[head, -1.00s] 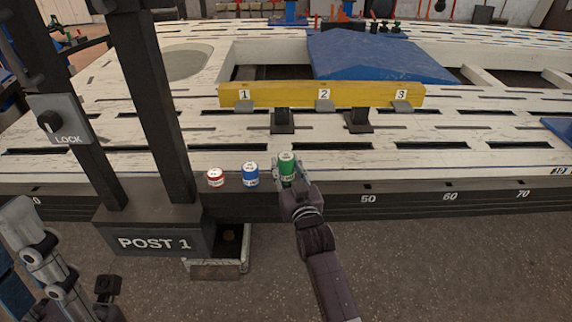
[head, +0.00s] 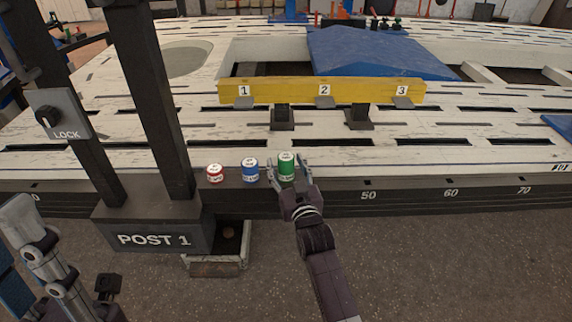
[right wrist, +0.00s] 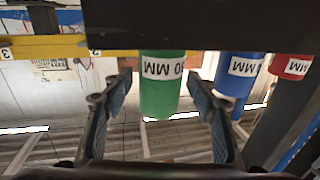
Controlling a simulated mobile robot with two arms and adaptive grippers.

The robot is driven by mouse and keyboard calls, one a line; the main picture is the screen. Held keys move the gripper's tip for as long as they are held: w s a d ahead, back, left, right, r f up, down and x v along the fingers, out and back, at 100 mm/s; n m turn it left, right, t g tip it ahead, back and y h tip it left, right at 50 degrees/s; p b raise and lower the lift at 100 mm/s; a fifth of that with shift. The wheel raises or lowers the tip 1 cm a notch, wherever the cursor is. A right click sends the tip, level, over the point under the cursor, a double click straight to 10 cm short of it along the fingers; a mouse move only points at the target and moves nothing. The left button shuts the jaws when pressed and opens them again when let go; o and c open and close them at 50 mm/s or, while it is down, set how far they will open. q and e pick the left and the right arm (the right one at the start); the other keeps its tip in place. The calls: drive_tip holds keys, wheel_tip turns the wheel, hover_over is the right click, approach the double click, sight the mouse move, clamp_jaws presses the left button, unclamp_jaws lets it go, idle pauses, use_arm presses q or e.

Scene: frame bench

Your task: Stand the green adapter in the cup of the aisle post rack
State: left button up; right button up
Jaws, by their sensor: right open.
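The green adapter (head: 287,164) stands upright on the dark ledge at the front edge of the bench, at the right end of a row of three. My right gripper (head: 286,166) is open at it, one finger on either side. In the right wrist view, which is upside down, the green adapter (right wrist: 161,85) shows between the two spread fingers (right wrist: 160,100), with gaps visible at both sides. Parts of my left arm show at lower left of the head view, but I cannot make out its gripper. I cannot identify the aisle post rack's cup in these views.
A blue adapter (head: 250,170) stands close left of the green one, and a red one (head: 215,173) beyond it. The dark POST 1 frame (head: 150,222) rises at left, with an open tray (head: 216,268) below. A yellow numbered bar (head: 285,92) stands behind.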

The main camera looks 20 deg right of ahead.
drive_tip(key=shift+f, duration=0.15)
drive_tip(key=s, duration=1.2)
drive_tip(key=shift+a, duration=0.35)
